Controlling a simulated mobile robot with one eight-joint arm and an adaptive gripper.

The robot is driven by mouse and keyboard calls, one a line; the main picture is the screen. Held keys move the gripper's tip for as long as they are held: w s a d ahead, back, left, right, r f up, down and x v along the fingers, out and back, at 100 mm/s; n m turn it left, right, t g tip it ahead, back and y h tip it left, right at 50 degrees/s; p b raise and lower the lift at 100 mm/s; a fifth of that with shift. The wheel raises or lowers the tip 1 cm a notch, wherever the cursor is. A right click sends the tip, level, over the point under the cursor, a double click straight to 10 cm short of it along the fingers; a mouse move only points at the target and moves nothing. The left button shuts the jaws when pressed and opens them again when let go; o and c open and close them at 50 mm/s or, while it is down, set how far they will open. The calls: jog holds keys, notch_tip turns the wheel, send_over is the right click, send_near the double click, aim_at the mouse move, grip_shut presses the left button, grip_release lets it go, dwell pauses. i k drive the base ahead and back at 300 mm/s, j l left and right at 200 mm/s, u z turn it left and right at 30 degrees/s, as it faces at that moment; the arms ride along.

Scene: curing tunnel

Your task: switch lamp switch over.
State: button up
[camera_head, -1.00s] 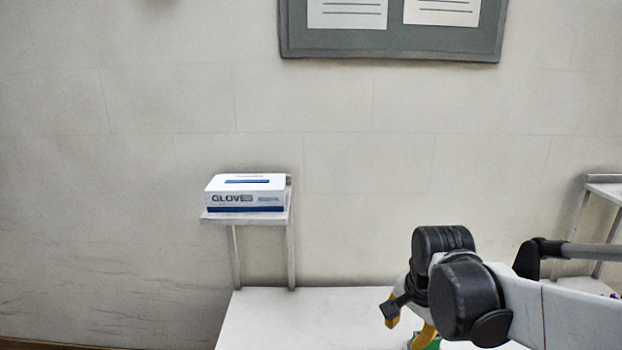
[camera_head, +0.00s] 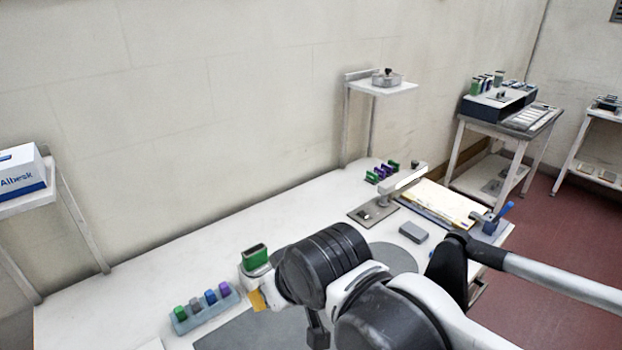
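A desk lamp with a long pale head (camera_head: 405,179) stands towards the back right of the white table. Its flat base plate (camera_head: 384,222) carries a small fitting (camera_head: 365,214) that may be the lamp switch; its position is too small to read. My gripper (camera_head: 257,299) is left of the lamp and apart from it, over the table.
A rack of coloured blocks (camera_head: 206,312) stands front left. Several green and purple blocks (camera_head: 381,172) stand behind the lamp. A grey box (camera_head: 413,232) and a yellow-edged board (camera_head: 440,204) lie to its right. A raised shelf (camera_head: 388,89) stands behind. The table's middle left is clear.

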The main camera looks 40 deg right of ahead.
aim_at(363, 213)
jog(key=z, duration=1.4)
